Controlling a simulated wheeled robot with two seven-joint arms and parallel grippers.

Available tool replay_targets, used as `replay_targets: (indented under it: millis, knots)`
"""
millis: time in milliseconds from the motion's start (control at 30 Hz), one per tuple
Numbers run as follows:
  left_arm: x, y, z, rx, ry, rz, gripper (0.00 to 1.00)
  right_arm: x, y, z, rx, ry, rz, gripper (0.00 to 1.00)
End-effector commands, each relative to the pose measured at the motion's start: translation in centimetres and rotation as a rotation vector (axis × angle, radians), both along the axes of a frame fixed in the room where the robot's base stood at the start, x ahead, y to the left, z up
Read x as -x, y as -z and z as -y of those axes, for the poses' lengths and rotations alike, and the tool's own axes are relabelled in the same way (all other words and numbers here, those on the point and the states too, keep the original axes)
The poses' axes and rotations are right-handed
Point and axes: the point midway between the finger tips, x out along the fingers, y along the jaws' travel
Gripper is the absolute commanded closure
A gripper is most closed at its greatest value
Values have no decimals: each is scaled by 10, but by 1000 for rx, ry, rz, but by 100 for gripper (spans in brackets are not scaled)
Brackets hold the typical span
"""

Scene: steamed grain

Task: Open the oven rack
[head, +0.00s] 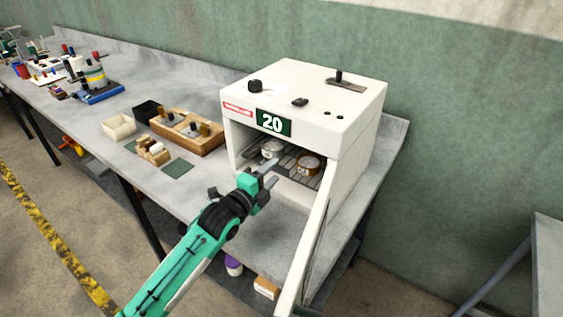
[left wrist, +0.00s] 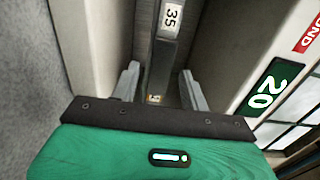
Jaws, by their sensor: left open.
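The white oven (head: 350,125) stands on the bench with a green "20" sign (head: 273,123); the sign also shows at the right of the left wrist view (left wrist: 265,88). Its door (head: 303,250) is swung open toward the front right. Inside is a dark wire rack (head: 287,160) bearing a pale round tin (head: 271,147) and a brown-and-white tin (head: 309,164). My left gripper (head: 271,173) is at the oven mouth, fingers open. In the left wrist view the fingers (left wrist: 160,88) stand apart around a dark strip with a "35" label (left wrist: 171,18); contact cannot be told.
Left of the oven are a wooden tray with weights (head: 187,132), a cream bin (head: 119,126), a black bin (head: 147,110) and a green pad (head: 177,168). A blue stand (head: 97,92) is farther left. The open door bounds the right side of my left gripper.

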Motion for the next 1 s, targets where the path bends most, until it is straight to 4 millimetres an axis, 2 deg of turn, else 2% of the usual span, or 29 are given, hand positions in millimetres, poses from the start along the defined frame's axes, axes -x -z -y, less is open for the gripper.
replay_targets:
  millis: [100, 300, 733, 967, 1000]
  knots:
    - [-17, -2, 13, 2, 0, 0, 55, 5, -2, 0, 0, 0, -4, 64]
    - [-35, 0, 25, 2, 0, -1, 55, 8, -2, 0, -1, 0, -3, 64]
    - [-41, 0, 29, 0, 0, 0, 55, 12, -1, 1, 0, -1, -10, 64]
    - [-41, -1, 29, 1, 0, 2, 100, 8, -1, 1, 0, -1, -5, 64]
    - [-41, -1, 29, 1, 0, 2, 100, 8, -2, 1, 0, -1, -5, 64]
